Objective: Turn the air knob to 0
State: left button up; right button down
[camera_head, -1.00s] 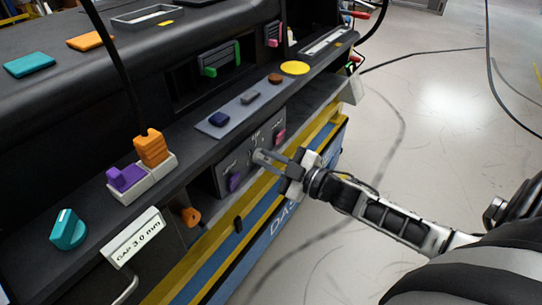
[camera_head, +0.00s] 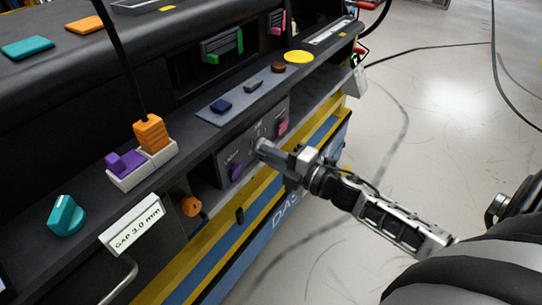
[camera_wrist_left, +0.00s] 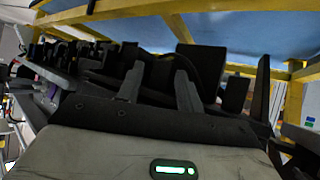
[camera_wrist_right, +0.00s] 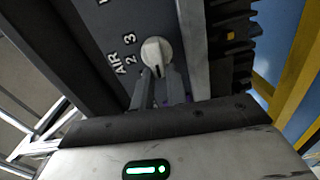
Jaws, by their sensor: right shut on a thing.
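The air knob (camera_wrist_right: 156,52) is a round white dial in the right wrist view, on a dark panel beside the printed word AIR and the numbers 2 and 3. My right gripper (camera_wrist_right: 158,75) reaches the knob from below and is shut on its narrow grip. In the head view the right gripper (camera_head: 264,150) meets the front of the dark control panel (camera_head: 229,158) and mostly covers the knob. The 0 mark cannot be made out. My left gripper (camera_wrist_left: 158,72) shows only in its own wrist view, with its fingers apart and nothing between them.
A purple knob (camera_head: 236,171) and a pink knob (camera_head: 282,126) flank the right gripper on the panel. An orange knob (camera_head: 191,206) sits lower left. A ledge with a blue-grey plate (camera_head: 228,118) overhangs the panel. The floor to the right is open.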

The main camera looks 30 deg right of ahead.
jog(key=shift+f+n, duration=0.1)
jog(key=shift+n, duration=0.5)
jog(key=c, duration=1.4)
grip_release()
jog(key=shift+s, duration=0.1)
jog(key=b+v, duration=0.1)
jog(key=v, duration=1.4)
jog(key=shift+s+d, duration=0.2)
jog(key=shift+s, duration=0.15)
